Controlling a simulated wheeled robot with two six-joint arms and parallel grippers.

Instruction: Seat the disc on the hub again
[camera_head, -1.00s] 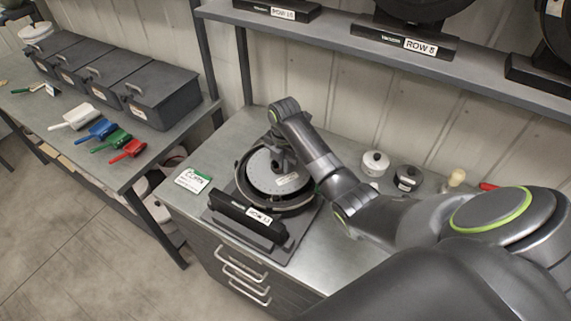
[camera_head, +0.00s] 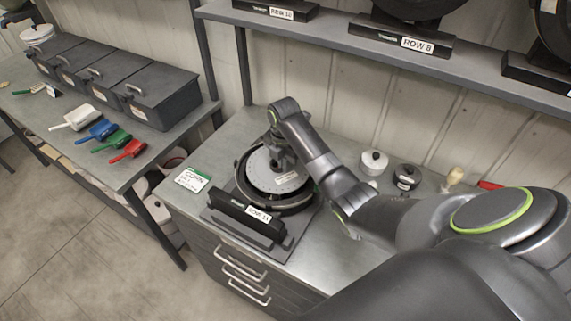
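The seed meter stands on the metal bench, its dark round housing (camera_head: 296,208) lying open upward on a dark base with a row label (camera_head: 258,215) at the front. The light grey disc (camera_head: 262,180) lies flat within the housing's rim. My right gripper (camera_head: 281,164) points down over the middle of the disc, at or very near the hub. Its fingertips are small and dark here, and I cannot tell whether they are closed on anything. The hub is hidden beneath my gripper. My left gripper is out of view.
A green-and-white card (camera_head: 192,180) lies left of the meter. Two small lidded pots, one white (camera_head: 374,162) and one black (camera_head: 407,177), stand to the right behind my arm. A shelf (camera_head: 350,40) with more meters hangs behind. Coloured scoops (camera_head: 103,130) and dark bins (camera_head: 157,95) occupy the left table.

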